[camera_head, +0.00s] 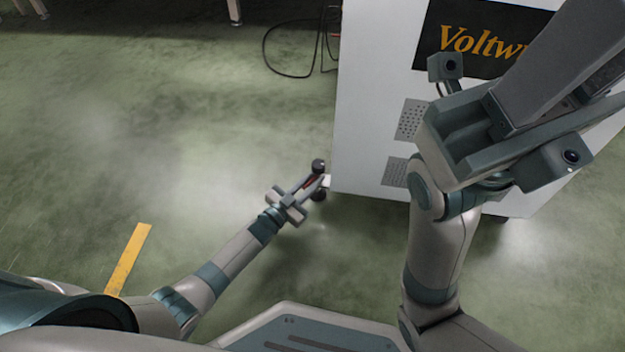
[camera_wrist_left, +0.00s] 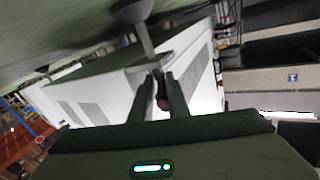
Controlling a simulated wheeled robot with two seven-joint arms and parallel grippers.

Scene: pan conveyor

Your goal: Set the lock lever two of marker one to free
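The marker machine (camera_head: 375,95) is a tall white cabinet with vents and a black sign. My left gripper (camera_head: 318,182) is low at its bottom left corner, between two black round parts (camera_head: 318,165). In the left wrist view, a small dark red piece, perhaps the lock lever (camera_wrist_left: 161,90), shows between the fingertips of the left gripper (camera_wrist_left: 159,82). I cannot tell whether both fingers touch it. A grey foot or stem (camera_wrist_left: 143,35) rises just beyond the tips. My right gripper (camera_head: 590,65) is raised large in front of the cabinet, with its fingertips out of frame.
A yellow floor stripe (camera_head: 128,260) is at the lower left. The floor left of the cabinet is mostly clear.

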